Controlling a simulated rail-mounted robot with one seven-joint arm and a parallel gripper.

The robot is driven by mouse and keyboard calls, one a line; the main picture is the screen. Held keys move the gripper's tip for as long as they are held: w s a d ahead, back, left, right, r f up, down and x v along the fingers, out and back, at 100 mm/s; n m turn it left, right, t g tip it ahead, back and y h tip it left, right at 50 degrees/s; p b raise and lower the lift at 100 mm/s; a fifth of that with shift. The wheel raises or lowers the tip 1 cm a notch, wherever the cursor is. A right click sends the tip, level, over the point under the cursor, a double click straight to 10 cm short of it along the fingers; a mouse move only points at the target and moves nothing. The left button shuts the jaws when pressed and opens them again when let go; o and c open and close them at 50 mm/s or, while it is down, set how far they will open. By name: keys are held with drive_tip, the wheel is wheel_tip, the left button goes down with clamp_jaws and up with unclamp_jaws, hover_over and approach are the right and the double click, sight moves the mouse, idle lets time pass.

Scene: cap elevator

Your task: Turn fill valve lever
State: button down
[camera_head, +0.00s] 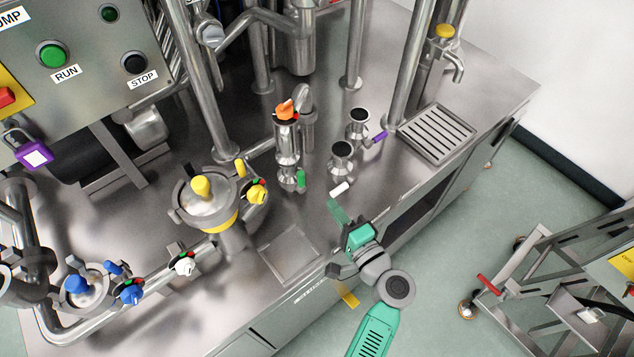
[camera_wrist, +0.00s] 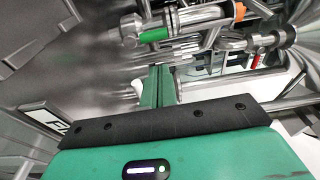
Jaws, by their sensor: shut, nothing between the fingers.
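A valve with a short green lever (camera_head: 300,179) sits low on the upright steel filler column in the middle of the bench. The green lever also shows in the wrist view (camera_wrist: 154,35), just beyond my fingertips. No readable label shows which lever is the fill valve's. My gripper (camera_head: 334,207) is shut and empty, in front of and to the right of the green lever, apart from it. In the wrist view its green fingers (camera_wrist: 161,80) lie together. An orange lever (camera_head: 285,108) sits on top of the same column; its orange part shows in the wrist view (camera_wrist: 239,11).
A small white cylinder (camera_head: 339,189) lies close to my fingertips. A yellow-lever valve (camera_head: 257,191) stands at left. A shallow square tray (camera_head: 289,254) lies left of my gripper.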

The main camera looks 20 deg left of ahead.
sight(301, 182)
drive_tip(key=b+x, duration=0.2)
drive_tip(key=x, duration=0.8)
